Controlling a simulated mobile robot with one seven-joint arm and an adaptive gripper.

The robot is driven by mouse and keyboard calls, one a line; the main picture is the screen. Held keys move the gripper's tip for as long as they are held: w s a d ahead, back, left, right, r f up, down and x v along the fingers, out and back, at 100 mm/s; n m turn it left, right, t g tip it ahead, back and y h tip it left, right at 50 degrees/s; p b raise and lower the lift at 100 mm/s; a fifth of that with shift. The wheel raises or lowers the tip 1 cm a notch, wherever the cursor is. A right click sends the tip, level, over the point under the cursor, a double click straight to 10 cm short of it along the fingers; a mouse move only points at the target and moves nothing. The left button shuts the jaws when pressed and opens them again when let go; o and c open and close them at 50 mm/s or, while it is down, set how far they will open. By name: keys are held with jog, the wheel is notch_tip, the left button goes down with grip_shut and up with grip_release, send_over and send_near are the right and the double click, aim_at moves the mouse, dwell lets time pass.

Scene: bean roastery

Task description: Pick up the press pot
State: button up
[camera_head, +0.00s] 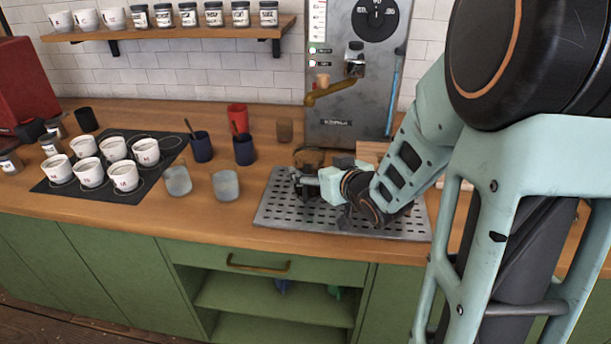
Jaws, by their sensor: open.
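My gripper (343,190) is at the end of my arm, low over the perforated metal drip tray (275,213). Its dark fingers are spread apart. A small dark and metallic object (305,187), possibly the press pot, stands on the tray just left of my gripper. It is partly hidden by the gripper, and I cannot tell whether they touch. A brown, rounded glass-like item (308,157) shows just behind it. No press pot can be made out with certainty.
Two clear glasses (226,186) stand left of the tray. Behind them are blue cups (201,147) and a red cup (238,118). White cups (124,176) stand on a dark mat (155,179). A grey machine (350,100) rises behind the tray.

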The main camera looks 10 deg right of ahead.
jog(key=x, duration=0.5)
jog(key=shift+w+f, duration=0.1)
jog(key=shift+w, duration=0.2)
jog(key=shift+c, duration=0.7)
jog(key=c, duration=1.7)
jog(key=shift+c, duration=1.1)
jog(key=shift+r, duration=0.25)
